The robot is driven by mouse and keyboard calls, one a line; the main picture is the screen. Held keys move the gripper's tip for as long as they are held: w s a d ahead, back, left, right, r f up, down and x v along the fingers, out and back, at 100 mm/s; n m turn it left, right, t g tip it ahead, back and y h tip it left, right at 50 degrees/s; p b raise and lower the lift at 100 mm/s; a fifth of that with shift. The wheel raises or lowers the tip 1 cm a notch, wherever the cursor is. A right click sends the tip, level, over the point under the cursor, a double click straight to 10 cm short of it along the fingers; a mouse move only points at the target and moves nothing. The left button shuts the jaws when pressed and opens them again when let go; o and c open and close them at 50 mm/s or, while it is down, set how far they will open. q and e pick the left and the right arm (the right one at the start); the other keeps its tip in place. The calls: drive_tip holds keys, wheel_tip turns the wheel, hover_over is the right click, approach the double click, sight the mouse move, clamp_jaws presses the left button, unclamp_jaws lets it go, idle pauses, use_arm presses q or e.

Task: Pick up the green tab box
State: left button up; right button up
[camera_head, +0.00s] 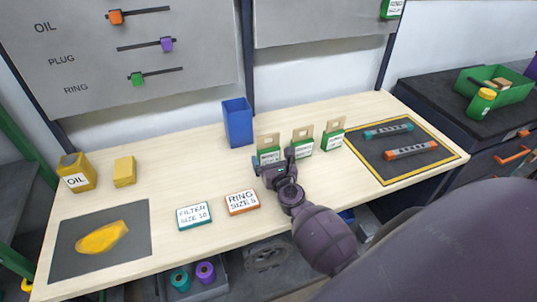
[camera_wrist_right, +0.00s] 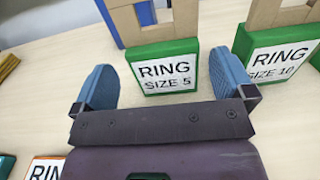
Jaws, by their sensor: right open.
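Three green boxes with tan hanging tabs stand in a row on the table. The left green tab box (camera_head: 268,156), labelled RING SIZE 5, also shows in the right wrist view (camera_wrist_right: 165,50). The middle green tab box (camera_head: 303,148) reads RING SIZE 10 in the right wrist view (camera_wrist_right: 275,58). The right green tab box (camera_head: 333,140) stands beyond it. My right gripper (camera_head: 273,166) is open just in front of the left box. In the right wrist view its blue fingers (camera_wrist_right: 166,82) are spread on either side of that box's front. My left gripper is out of view.
A blue bin (camera_head: 237,122) stands behind the left box. Two flat boxes, FILTER SIZE 10 (camera_head: 194,215) and RING SIZE 5 (camera_head: 242,202), lie left of my right gripper. A yellow-edged mat (camera_head: 385,172) holds two tubes. Bare table lies behind the flat boxes.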

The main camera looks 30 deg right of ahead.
sight(270, 155)
drive_tip(key=shift+x, duration=1.95)
drive_tip(key=shift+d+f, duration=0.15)
drive_tip(key=shift+f, duration=0.05)
drive_tip(key=c, duration=0.9)
